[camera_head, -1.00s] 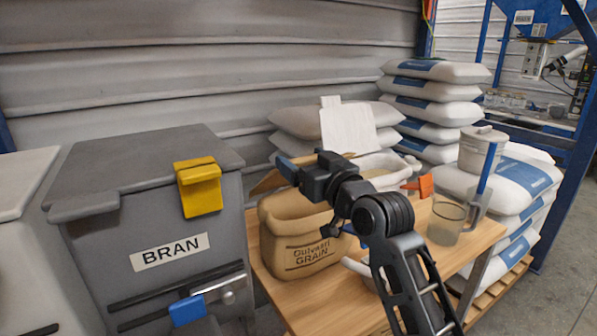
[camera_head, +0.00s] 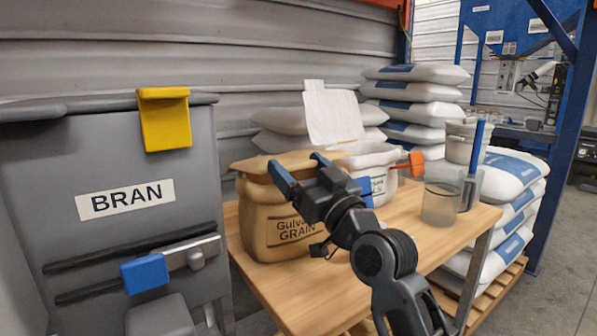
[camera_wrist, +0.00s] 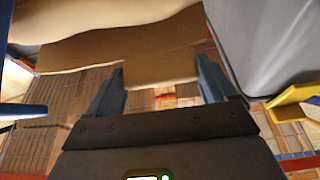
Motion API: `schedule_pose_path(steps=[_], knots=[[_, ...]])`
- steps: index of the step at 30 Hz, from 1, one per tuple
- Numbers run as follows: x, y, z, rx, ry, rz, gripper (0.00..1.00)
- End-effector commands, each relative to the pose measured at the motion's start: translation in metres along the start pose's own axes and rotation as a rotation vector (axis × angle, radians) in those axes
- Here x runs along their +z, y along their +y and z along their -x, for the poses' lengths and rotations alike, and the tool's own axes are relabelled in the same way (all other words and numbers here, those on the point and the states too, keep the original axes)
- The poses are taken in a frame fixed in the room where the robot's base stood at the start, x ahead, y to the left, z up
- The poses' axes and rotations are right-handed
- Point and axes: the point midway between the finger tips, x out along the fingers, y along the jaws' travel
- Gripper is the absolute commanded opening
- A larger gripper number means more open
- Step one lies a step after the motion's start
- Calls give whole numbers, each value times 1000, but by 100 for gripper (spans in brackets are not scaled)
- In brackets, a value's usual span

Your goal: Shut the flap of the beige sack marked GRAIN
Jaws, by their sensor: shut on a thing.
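The beige sack marked GRAIN (camera_head: 262,228) stands upright on the wooden table (camera_head: 290,295). Its brown flap (camera_head: 255,165) lies across the top of the sack, and the mouth is not seen open. My gripper (camera_head: 297,163) is at the top of the sack and hides part of the flap and the sack's right side. In the wrist view the flap's tab (camera_wrist: 160,68) lies between the two fingers, and my gripper (camera_wrist: 160,80) is shut on it. Whether the flap's far edge is flat cannot be told.
A grey BRAN bin (camera_head: 120,235) with a yellow handle (camera_head: 164,120) and blue latch (camera_head: 145,274) stands close on the left. A white sack with an orange clip (camera_head: 416,163) and a clear jug (camera_head: 440,200) stand to the right. Stacked white bags (camera_head: 415,100) are behind.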

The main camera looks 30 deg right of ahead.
Motion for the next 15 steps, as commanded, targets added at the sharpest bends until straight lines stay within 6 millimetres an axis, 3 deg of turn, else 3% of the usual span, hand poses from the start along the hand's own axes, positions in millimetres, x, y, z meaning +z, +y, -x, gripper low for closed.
schedule_pose_path(steps=[3,15], knots=[[12,0,4,-1,-10,-2,30],[16,0,6,-1,-11,-2,30]])
